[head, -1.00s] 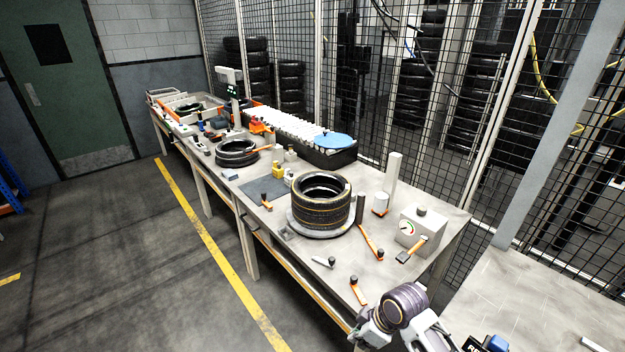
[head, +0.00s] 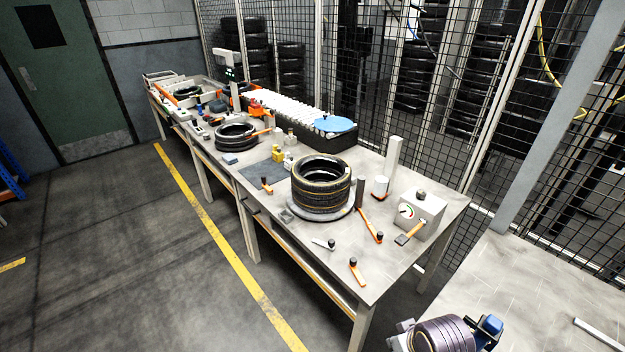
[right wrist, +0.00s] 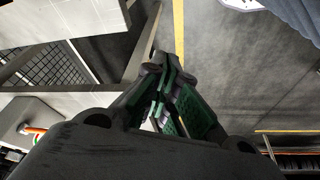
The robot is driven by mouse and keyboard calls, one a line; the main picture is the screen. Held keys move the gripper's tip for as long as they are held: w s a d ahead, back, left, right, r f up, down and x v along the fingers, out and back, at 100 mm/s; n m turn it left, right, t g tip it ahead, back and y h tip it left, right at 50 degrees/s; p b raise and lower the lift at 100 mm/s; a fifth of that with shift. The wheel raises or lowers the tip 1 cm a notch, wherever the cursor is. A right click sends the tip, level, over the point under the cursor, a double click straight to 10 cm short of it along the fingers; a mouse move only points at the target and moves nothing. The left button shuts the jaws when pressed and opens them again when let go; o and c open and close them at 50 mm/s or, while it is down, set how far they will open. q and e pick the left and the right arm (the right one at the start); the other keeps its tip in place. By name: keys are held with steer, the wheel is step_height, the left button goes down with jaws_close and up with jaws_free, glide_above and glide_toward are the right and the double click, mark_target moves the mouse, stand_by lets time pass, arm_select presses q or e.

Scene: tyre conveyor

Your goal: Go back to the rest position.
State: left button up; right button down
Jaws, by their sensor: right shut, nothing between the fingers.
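My right gripper (right wrist: 166,72) shows in the right wrist view with its fingers drawn together and nothing between them. It hangs over the grey floor, apart from the pale tables at the left of that view. In the head view a rounded grey and purple link of my arm (head: 442,335) shows at the bottom edge, right of the long workbench (head: 318,275). No gripper fingers show in the head view. My left gripper is in neither current view.
A black tyre (head: 321,186) stands on a round plate near the workbench's right end. Orange-handled tools and a gauge box (head: 419,213) lie nearby. A second pale table (head: 520,270) stands at the right, before the mesh fence. The floor left of the workbench is clear.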

steer(key=s+d+f+m+g, duration=0.1)
steer(key=s+f, duration=0.1)
steer(key=f, duration=1.5)
steer(key=s+d+f, duration=0.1)
steer(key=s+f, duration=0.2)
steer(key=f, duration=1.3)
steer(key=s+d+f, duration=0.2)
steer(key=s+f, duration=0.7)
steer(key=s, duration=0.1)
steer(key=s+d+f+g, duration=0.1)
steer(key=s+d+f, duration=0.1)
steer(key=s+f, duration=0.8)
steer(key=shift+s+f+h, duration=0.15)
steer(key=shift+s+h, duration=0.25)
steer(key=shift+s, duration=0.35)
